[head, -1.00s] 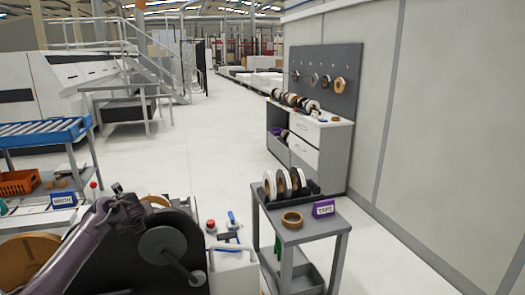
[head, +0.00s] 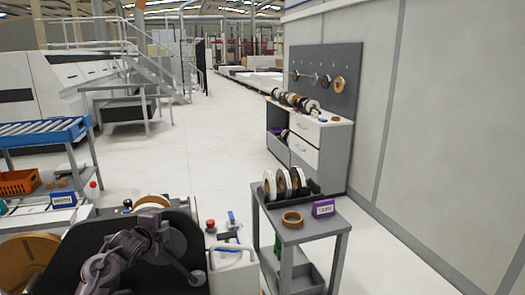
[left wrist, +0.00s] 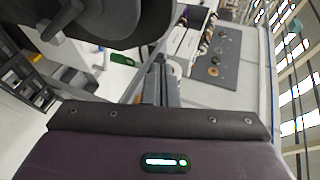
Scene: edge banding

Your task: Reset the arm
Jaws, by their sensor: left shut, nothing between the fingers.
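My left arm (head: 128,256), dark purple and grey, is folded in front of the large black reel plate (head: 80,250) at the lower left of the head view. Which part of it is the gripper is hard to make out there. In the left wrist view my left gripper (left wrist: 160,72) shows as narrow grey fingers beyond the dark wrist cover, shut and empty. The black reel part (left wrist: 100,22) fills the upper left of that view, close to the fingers. I cannot tell whether they touch. My right gripper is not in view.
A grey cart (head: 318,228) with tape reels (head: 283,183), a tape roll (head: 292,218) and a purple label sign (head: 323,208) stands right of the machine. A blue roller conveyor (head: 40,132) and orange crate (head: 20,182) are at left. The aisle floor (head: 215,150) is clear.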

